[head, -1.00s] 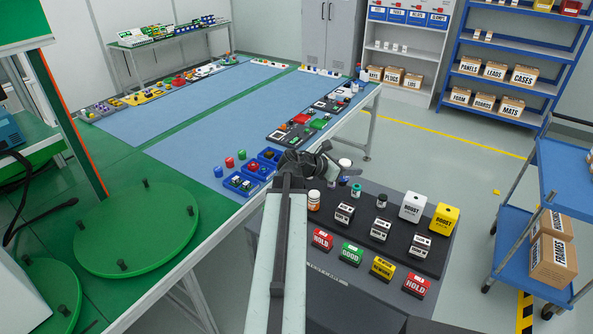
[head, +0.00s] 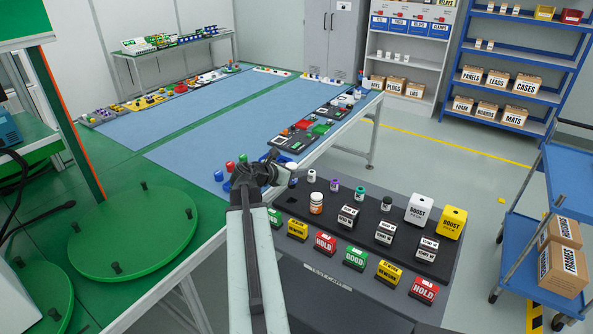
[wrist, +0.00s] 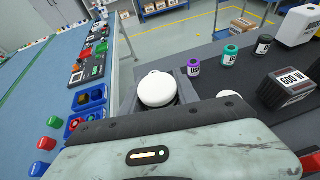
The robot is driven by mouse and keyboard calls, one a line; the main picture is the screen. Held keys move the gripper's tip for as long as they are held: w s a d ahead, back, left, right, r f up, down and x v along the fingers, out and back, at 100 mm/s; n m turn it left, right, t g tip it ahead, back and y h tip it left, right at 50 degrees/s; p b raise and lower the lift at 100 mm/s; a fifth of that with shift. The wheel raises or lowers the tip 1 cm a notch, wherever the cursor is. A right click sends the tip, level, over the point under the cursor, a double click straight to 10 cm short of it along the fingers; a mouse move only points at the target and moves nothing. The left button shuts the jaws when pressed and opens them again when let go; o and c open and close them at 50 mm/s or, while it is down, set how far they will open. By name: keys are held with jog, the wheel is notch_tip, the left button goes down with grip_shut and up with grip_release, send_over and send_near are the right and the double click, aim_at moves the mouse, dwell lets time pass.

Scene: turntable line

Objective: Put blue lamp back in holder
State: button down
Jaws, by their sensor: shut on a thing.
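My gripper (head: 284,174) is at the bench's left end. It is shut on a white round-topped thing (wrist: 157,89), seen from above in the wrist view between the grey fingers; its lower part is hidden. A small blue piece (head: 218,175), possibly the blue lamp, stands on the blue mat left of my gripper, beside a red piece (head: 230,166) and a green piece (head: 243,158). I cannot make out a lamp holder for certain.
Blue trays (wrist: 88,98) lie at the mat's edge. The blue mat (head: 200,135) is largely clear.

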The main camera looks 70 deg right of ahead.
notch_tip(320, 180, down, 6)
jog(key=b, duration=0.4)
jog(key=shift+r+b, duration=0.2)
jog(key=shift+b, duration=0.2)
jog(key=shift+a, duration=0.1)
dwell(0.5)
jog(key=shift+f+b, duration=1.35)
jog(key=c, duration=0.8)
grip_release()
jog(key=shift+r, duration=0.1)
jog(key=shift+c, duration=0.2)
